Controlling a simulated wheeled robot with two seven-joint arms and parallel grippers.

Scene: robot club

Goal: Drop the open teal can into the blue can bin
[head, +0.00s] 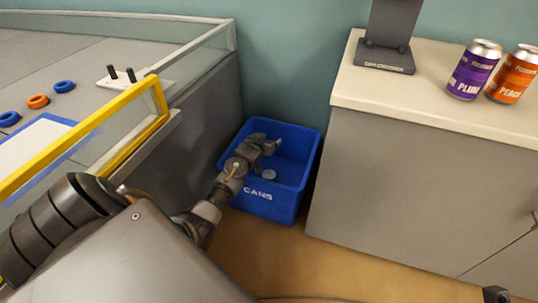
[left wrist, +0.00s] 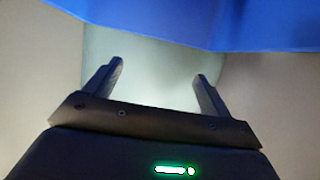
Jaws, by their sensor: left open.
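The blue can bin (head: 272,205), marked "CANS", stands on the floor between the grey panel and the cabinet. My left gripper (head: 266,144) is over the bin's opening, open and empty. The left wrist view shows its two fingers apart (left wrist: 160,75) with nothing between them, and blue bin wall (left wrist: 265,30) at the top. A small pale grey-teal disc (head: 269,174) shows inside the bin; it may be the end of the teal can, but it is too small to be sure. No other teal can is in view. A dark piece at the bottom right edge may be my right gripper (head: 496,294).
The cabinet (head: 415,185) right of the bin carries a can crusher (head: 384,58), a purple can (head: 473,70) and an orange can (head: 514,75). A yellow-framed clear panel (head: 160,98) edges the field at left, with blue and orange rings.

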